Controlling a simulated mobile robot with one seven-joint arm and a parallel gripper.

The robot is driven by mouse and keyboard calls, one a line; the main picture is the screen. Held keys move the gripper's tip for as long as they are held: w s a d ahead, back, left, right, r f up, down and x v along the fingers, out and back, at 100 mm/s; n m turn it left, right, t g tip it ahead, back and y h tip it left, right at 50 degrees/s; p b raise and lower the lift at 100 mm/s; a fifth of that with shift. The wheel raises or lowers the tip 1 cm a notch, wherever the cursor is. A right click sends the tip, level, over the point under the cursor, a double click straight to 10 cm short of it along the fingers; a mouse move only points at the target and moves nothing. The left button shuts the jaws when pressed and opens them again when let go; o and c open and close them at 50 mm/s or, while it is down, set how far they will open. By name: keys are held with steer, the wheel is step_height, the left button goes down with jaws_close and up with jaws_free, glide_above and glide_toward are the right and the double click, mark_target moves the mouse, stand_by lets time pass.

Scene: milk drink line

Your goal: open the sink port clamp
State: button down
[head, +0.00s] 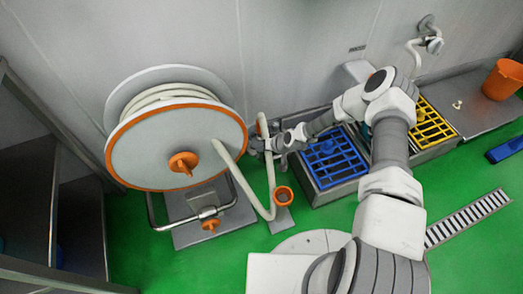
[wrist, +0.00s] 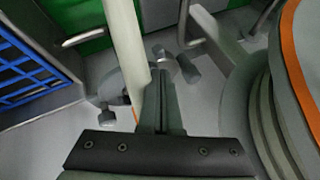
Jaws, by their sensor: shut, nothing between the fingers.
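My gripper (head: 262,145) is beside this pipe in the head view, partly blended with grey fittings. In the wrist view my gripper (wrist: 158,78) is shut and empty, its fingers pointing at grey metal fittings with knobs (wrist: 183,70) beside the white pipe (wrist: 124,40). These fittings may be the clamp; I cannot tell whether it is open or shut, or whether my fingers touch it.
A hose reel (head: 140,140) with orange rim stands left of my gripper. An orange cup (head: 283,196) is below. A blue grate (head: 330,160) and a yellow grate (head: 428,125) lie right. An orange bucket (head: 503,80) stands far right.

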steer(key=p+v, duration=0.3)
steer(key=v, duration=0.7)
steer(key=shift+s+p, duration=0.35)
steer(key=shift+s, duration=0.05)
steer(key=shift+a, duration=0.15)
steer(key=s+d+r+n+h, duration=0.1)
steer(key=d+r+h, duration=0.35)
steer(key=r, duration=1.05)
steer(key=s+d+r+h, duration=0.1)
steer(key=d+r, duration=0.6)
steer(key=r, duration=0.8)
steer(key=s+r+m+t, duration=0.1)
steer(key=s+r+m, duration=0.2)
steer(key=s+r, duration=1.85)
step_height(320, 180, up, 18)
steer(key=s+p, duration=0.1)
steer(key=p, duration=1.9)
steer(key=shift+s, duration=0.2)
steer(key=shift+f+h, duration=0.1)
steer(key=shift+h, duration=0.15)
